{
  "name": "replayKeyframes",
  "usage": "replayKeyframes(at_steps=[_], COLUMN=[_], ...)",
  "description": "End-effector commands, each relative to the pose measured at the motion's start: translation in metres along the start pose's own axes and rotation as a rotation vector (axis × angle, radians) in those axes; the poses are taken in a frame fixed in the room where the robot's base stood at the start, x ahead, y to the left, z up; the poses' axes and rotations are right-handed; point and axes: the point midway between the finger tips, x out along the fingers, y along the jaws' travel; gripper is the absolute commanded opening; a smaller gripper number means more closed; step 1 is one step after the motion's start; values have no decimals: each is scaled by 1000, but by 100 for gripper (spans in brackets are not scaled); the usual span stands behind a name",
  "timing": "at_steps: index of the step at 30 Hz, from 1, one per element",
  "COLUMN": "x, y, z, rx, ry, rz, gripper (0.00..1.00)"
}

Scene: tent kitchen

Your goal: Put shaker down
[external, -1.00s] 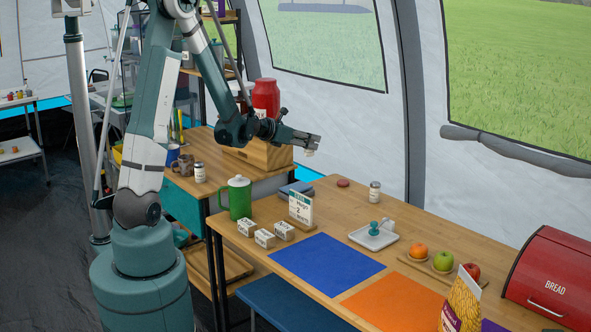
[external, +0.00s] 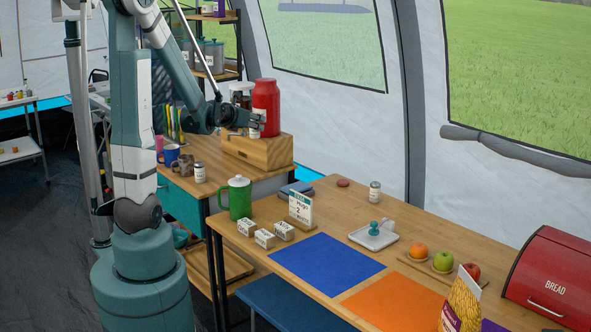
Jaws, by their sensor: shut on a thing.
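My gripper (external: 259,122) is just above the top of the wooden box (external: 272,149), in front of the red canister (external: 266,98). It is shut on a small pale thing, which seems to be the shaker (external: 254,133). The fingers hide most of it, and I cannot tell whether it touches the box top. Two similar small jars with metal lids stand upright elsewhere: one jar (external: 199,173) on the side counter and another jar (external: 375,192) on the long table.
Mugs (external: 182,165) stand left of the box. The long table holds a green lidded mug (external: 238,197), a sign (external: 301,208), small white boxes (external: 265,238), a white tray (external: 362,240) and fruit (external: 443,261). The blue mat (external: 326,262) is bare.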

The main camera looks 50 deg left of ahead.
Motion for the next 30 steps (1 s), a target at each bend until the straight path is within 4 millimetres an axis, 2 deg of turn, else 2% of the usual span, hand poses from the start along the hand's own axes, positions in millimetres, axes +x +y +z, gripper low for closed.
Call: replayKeyframes(at_steps=[6,12,20,25,30], x=[-21,-26,-18,-8,4], y=[49,94,155,202,234], z=[4,5,3,0,-1], rx=[-35,-64,-97,-119,-130], ry=[-1,-1,0,0,0], rz=[92,160,236,288,315], gripper=[12,12,12,12,12])
